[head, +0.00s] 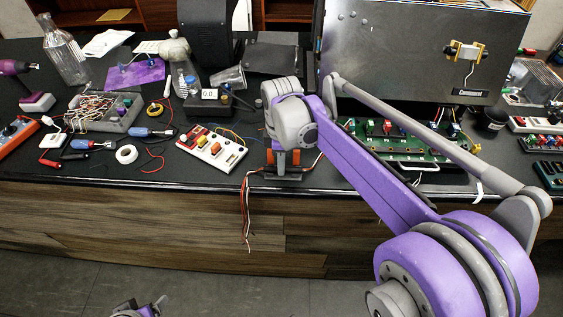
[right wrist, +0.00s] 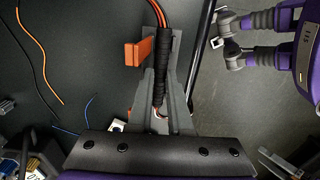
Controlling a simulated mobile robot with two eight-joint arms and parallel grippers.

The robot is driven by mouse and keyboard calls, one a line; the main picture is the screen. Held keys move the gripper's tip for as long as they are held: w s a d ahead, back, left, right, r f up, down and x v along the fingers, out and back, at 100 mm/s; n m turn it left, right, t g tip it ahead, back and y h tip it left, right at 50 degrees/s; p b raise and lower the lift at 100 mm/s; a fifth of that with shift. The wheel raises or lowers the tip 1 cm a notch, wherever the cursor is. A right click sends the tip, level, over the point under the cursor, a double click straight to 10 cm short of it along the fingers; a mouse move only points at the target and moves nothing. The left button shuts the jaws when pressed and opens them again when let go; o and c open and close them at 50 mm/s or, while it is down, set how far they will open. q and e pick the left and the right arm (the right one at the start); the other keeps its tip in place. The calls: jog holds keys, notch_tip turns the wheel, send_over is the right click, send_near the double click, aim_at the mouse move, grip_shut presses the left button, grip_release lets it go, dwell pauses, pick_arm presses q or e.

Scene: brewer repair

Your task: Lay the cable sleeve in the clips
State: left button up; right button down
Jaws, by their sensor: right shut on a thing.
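A black ribbed cable sleeve (right wrist: 164,65) with orange-red wires leaving one end lies between the fingers of my right gripper (right wrist: 162,85), which is shut on it. In the head view my right gripper (head: 283,170) is at the table's front edge and mostly hides the sleeve; loose wires (head: 247,215) hang over the edge to its left. An orange clip (right wrist: 134,53) stands beside the fingers, and an orange piece also shows by the gripper in the head view (head: 295,157). Whether the sleeve sits in any clip is hidden. My left gripper (head: 142,308) is low in front of the table; its jaws are unclear.
A white switch panel (head: 212,148) lies left of my right gripper. A green circuit board (head: 410,148) is to the right, below the big metal housing (head: 420,50). Tools, a tape roll (head: 126,154) and wires crowd the left side. Floor in front is clear.

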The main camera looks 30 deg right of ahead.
jog(key=shift+f, duration=0.25)
dwell(0.4)
jog(key=c, duration=0.8)
grip_release()
jog(key=shift+o, duration=0.2)
jog(key=shift+r, duration=0.15)
notch_tip(320, 180, up, 11)
jog(key=shift+f+p, duration=0.2)
jog(key=shift+p, duration=0.1)
